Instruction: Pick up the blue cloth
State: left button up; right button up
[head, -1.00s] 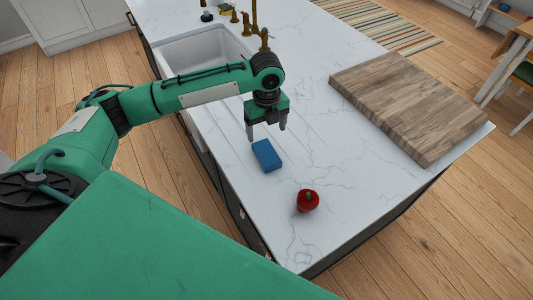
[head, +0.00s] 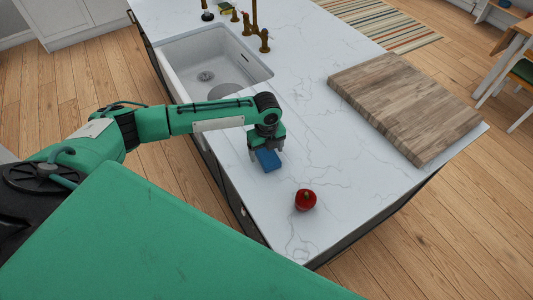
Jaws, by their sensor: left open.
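The blue cloth (head: 268,160) is a small folded block lying on the white marble counter. My left gripper (head: 266,151) points down right over it, with one finger at each side of the cloth's far part. The fingers are open. The gripper hides the far edge of the cloth, and I cannot tell whether the fingers touch it. My right gripper is not in the picture.
A red pepper (head: 305,200) sits on the counter just nearer and right of the cloth. A thick wooden board (head: 405,105) lies at the right. A sink (head: 210,65) with brass taps (head: 264,41) is behind my left arm. Counter around the cloth is otherwise clear.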

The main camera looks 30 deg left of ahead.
aim_at(267, 153)
pick_arm(q)
jog(key=c, duration=1.1)
jog(key=shift+r, duration=0.1)
jog(key=shift+r+b, duration=0.3)
jog(key=shift+r, duration=0.3)
notch_tip(267, 153, up, 19)
jog(key=b, duration=0.4)
jog(key=shift+f+b, duration=0.15)
jog(key=shift+b, duration=0.25)
